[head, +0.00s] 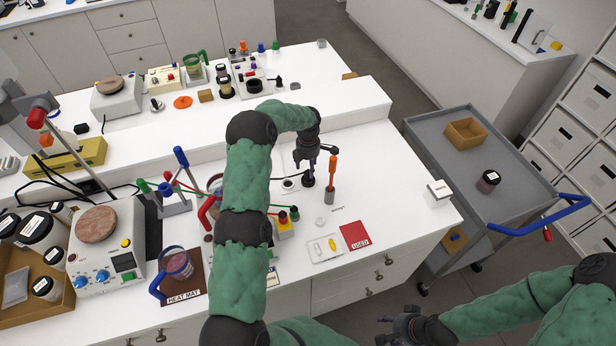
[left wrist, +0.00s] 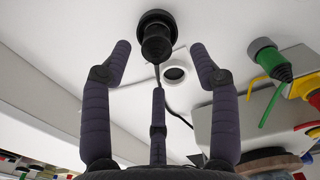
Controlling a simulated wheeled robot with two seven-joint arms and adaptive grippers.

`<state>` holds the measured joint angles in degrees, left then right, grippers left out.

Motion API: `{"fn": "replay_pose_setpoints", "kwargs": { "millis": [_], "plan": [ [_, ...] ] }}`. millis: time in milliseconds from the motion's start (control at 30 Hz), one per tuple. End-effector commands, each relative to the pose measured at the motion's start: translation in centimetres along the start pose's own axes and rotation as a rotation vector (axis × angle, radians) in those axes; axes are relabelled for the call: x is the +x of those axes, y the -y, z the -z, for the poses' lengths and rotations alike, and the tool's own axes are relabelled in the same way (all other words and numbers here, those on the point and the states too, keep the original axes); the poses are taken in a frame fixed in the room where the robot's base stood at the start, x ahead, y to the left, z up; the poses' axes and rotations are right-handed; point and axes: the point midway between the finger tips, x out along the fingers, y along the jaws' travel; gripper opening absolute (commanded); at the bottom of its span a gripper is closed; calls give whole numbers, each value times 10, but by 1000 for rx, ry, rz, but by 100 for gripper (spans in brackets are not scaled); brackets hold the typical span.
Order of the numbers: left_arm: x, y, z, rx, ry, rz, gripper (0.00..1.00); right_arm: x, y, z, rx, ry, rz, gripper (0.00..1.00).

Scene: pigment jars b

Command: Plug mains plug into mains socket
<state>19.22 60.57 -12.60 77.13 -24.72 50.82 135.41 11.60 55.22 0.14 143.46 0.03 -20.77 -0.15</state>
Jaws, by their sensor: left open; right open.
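My left gripper (head: 308,163) hangs over the table, open, fingers pointing down. Just beyond its fingertips is a black round piece with a wide base (left wrist: 155,38), seemingly the mains plug, with a thin dark cord trailing from it. In the head view this plug (head: 308,181) stands on the tabletop below the fingers, partly hidden by them. Beside it is a white ring with a dark centre (left wrist: 174,73), perhaps the mains socket; it also shows in the head view (head: 289,184). The two are apart. My right gripper (head: 403,326) is open and empty, low at the front.
An orange-handled tool (head: 333,170) stands upright close right of the plug. A yellow-topped box (head: 285,228) with red and green knobs is at the front left. A raised white shelf (head: 350,100) runs behind. The table's right end is mostly clear.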

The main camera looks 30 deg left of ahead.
Motion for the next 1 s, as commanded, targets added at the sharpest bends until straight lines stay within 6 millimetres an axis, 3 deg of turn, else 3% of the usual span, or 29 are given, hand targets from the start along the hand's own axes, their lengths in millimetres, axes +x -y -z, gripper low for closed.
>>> {"fn": "replay_pose_setpoints", "kwargs": {
  "millis": [167, 533, 867, 1000],
  "plan": [
    [9, 0, 0, 0, 0, 0, 61, -2, 1, 0, 0, 0, 0, 52],
    [50, -2, -1, 0, 1, 1, 61, -10, 3, 0, 0, 0, 0, 52],
    [55, -2, -1, 1, 2, -1, 61, -10, 4, 0, 0, 0, 0, 52],
    [55, -2, -1, 1, 2, 0, 21, -10, 4, 0, 0, 0, 0, 52]
  ]
}}
